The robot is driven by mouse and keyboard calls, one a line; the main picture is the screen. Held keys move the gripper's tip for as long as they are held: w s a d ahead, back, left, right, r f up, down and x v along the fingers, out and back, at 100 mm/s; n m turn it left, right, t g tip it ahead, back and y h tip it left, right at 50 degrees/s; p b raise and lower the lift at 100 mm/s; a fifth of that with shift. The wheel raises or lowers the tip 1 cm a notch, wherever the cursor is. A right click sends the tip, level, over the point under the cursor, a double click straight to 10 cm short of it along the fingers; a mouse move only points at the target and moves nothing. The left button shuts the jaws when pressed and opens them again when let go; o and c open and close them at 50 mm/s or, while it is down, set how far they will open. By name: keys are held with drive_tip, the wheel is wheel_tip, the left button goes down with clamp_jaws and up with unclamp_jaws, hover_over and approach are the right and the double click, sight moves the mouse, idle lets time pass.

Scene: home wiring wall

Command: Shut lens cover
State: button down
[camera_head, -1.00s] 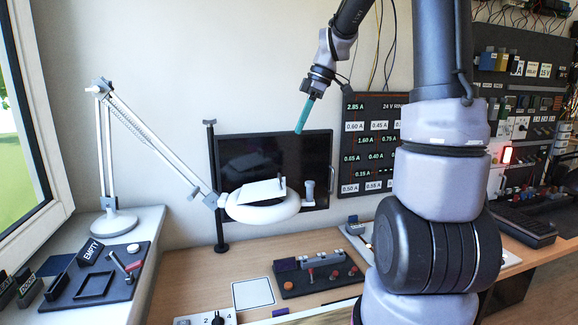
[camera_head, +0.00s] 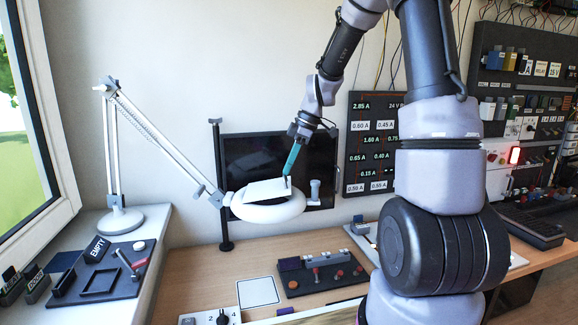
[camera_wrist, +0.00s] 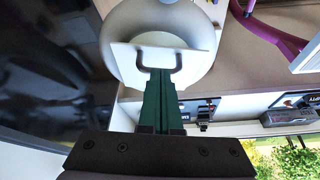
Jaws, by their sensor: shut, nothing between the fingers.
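The lens cover (camera_head: 264,191) is a flat white plate on top of the round white lamp head (camera_head: 270,214), tilted up from it. A small dark handle stands at its right edge. In the wrist view the cover (camera_wrist: 126,62) lies across the lamp head (camera_wrist: 128,22), with its dark U-shaped handle (camera_wrist: 141,52) ahead of the fingers. My gripper (camera_head: 289,174), with teal fingers, points down at the handle. The fingers are shut with nothing between them; their tips (camera_wrist: 160,80) show at the handle. I cannot tell whether they touch it.
The white lamp arm (camera_head: 160,140) reaches in from the left. A black screen (camera_head: 245,155) on a dark post stands behind the lamp head. A control board (camera_head: 320,275) and a white pad (camera_head: 258,291) lie on the desk below. A black label panel (camera_head: 370,140) hangs at right.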

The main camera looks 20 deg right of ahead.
sight(289, 185)
drive_tip(key=shift+s+d+f, duration=0.1)
drive_tip(key=shift+d+f, duration=0.25)
drive_tip(key=shift+f, duration=0.35)
drive_tip(key=shift+s+d+f, duration=0.1)
drive_tip(key=shift+d+f, duration=0.25)
drive_tip(key=shift+f, duration=0.3)
drive_tip(key=shift+r, duration=0.1)
